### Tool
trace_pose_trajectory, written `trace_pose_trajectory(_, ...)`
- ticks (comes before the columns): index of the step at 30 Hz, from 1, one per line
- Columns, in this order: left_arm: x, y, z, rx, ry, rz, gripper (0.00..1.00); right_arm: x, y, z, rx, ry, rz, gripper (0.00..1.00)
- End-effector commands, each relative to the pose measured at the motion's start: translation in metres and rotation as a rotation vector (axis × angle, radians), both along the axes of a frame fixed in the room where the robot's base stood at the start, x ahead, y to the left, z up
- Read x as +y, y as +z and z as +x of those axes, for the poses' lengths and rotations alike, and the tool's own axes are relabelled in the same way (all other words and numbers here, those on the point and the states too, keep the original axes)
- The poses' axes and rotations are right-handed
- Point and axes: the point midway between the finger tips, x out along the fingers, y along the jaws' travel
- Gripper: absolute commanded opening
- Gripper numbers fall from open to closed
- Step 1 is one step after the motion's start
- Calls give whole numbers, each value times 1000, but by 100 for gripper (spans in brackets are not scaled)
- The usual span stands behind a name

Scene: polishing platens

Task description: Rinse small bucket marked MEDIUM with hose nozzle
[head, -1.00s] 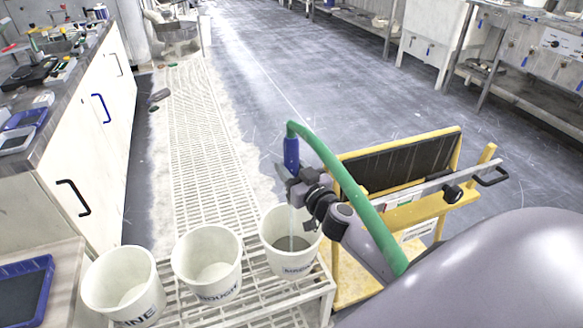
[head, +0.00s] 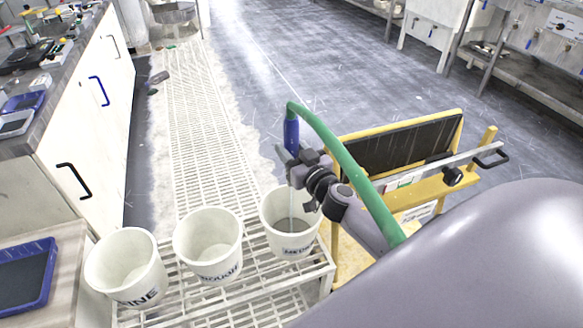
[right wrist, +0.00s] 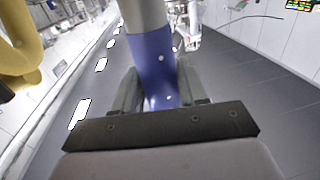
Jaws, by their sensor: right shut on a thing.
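The small bucket marked MEDIUM (head: 277,240) stands upright on a white slatted rack, at the right end of a row of white buckets. My right gripper (head: 294,166) is above this bucket's rim and shut around the blue hose nozzle (head: 291,134). A green hose (head: 345,160) arches from the nozzle's top back along my right arm. A thin pale stream runs down from below the gripper into the bucket. In the right wrist view the blue nozzle (right wrist: 152,60) sits between both fingers (right wrist: 155,92). My left gripper is out of view.
Two more white buckets, one marked ROUGH (head: 207,260) and one ending in INE (head: 122,285), stand to the left on the rack (head: 262,292). A yellow-framed cart (head: 460,160) is close right of my arm. White cabinets (head: 85,150) line the left.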

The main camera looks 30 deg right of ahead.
Motion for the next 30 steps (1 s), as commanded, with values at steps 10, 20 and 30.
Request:
trace_pose_trajectory(10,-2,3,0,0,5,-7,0,5,1,-18,-1,1,3,3)
trace_pose_trajectory(20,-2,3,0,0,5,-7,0,20,-1,-82,1,0,5,3)
trace_pose_trajectory(30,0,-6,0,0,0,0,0,35,-1,-150,0,-2,3,3)
